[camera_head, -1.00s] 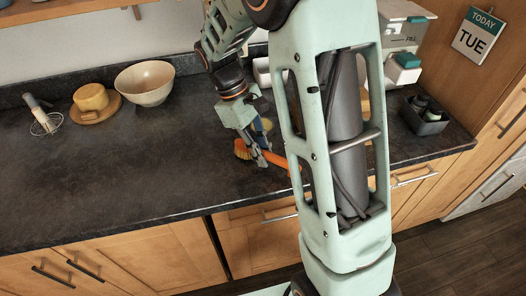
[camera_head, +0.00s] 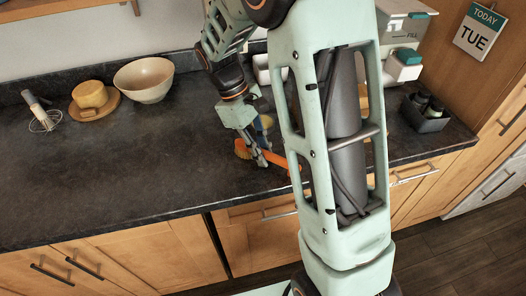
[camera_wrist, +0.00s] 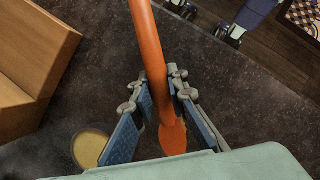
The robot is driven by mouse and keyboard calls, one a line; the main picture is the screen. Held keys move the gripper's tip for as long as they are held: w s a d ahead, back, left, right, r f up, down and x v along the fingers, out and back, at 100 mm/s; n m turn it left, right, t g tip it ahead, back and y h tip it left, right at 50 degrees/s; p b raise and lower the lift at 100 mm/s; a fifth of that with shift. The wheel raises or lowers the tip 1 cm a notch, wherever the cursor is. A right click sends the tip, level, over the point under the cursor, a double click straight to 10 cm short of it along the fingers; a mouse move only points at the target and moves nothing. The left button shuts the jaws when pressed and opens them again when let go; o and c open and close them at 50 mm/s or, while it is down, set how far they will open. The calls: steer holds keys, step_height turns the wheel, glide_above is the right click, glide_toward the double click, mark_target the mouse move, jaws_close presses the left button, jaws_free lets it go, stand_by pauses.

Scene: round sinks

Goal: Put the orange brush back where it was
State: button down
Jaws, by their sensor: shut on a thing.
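The orange brush (camera_head: 273,155) is in my gripper (camera_head: 258,160), low over the dark counter near its front edge. Its bristle head (camera_head: 242,149) points left, and its handle runs right until my arm hides it. In the wrist view the orange brush (camera_wrist: 149,50) passes between the two blue-padded fingers of my gripper (camera_wrist: 160,98), which are shut on it. I cannot tell whether the brush touches the counter. My arm covers much of the counter to the right of it.
A dark caddy with bottles (camera_head: 424,116) is at the right. A wooden block (camera_wrist: 30,60) is left in the wrist view.

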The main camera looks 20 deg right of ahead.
steer(key=c, duration=1.8)
jaws_free()
